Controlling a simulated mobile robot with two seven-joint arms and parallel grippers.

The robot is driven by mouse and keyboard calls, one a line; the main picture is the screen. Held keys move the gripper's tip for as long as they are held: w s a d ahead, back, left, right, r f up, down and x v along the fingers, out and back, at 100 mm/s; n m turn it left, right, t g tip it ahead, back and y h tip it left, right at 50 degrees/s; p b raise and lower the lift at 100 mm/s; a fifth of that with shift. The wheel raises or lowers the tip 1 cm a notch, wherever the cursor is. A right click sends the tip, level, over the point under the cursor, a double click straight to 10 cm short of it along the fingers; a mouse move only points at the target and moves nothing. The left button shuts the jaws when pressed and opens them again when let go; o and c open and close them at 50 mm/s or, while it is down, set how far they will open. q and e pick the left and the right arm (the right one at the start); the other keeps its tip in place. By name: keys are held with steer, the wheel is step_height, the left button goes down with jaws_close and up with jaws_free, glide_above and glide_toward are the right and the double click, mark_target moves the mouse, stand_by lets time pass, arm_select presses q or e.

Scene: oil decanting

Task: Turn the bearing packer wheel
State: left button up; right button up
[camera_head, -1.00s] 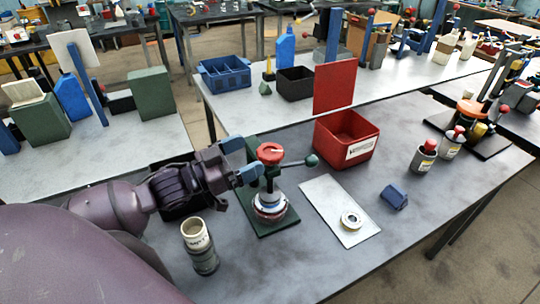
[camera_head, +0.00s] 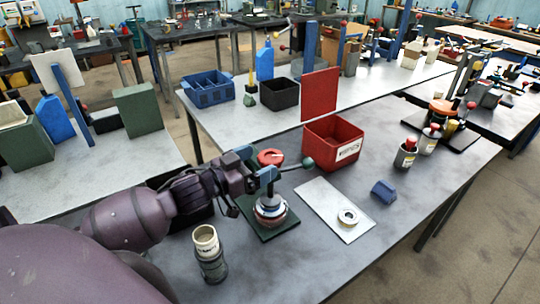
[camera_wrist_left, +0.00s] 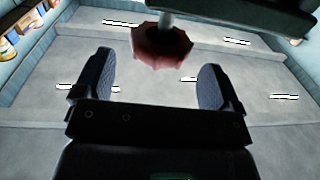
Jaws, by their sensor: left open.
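The bearing packer (camera_head: 271,208) stands on a dark green base plate on the grey table. Its round red wheel (camera_head: 270,157) is on top, and a lever with a dark ball knob (camera_head: 308,163) sticks out to the right. My left gripper (camera_head: 256,164) is open at the wheel's left side and hides part of the packer's post. In the left wrist view, the two fingers (camera_wrist_left: 154,80) are spread wide, with nothing clamped between them. The red wheel (camera_wrist_left: 163,46) shows beyond the fingertips there. I cannot tell whether a finger touches it. My right gripper is not in view.
A red bin (camera_head: 334,148) stands behind the packer. A white mat (camera_head: 325,200) with a ring-shaped bearing (camera_head: 348,217) lies to the right, near a blue block (camera_head: 383,191). A cream-topped canister (camera_head: 208,255) stands in front of my left arm. Red-capped bottles (camera_head: 405,155) stand farther right.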

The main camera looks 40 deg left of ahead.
mark_target(260, 161)
arm_select(q)
steer(key=x, duration=0.3)
steer(key=shift+w+d, duration=0.25)
steer(key=shift+w, duration=0.3)
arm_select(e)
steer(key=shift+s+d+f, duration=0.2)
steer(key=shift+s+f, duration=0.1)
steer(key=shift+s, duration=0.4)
arm_select(q)
steer(key=shift+c, duration=0.2)
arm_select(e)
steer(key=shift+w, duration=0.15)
arm_select(q)
steer(key=c, duration=0.9)
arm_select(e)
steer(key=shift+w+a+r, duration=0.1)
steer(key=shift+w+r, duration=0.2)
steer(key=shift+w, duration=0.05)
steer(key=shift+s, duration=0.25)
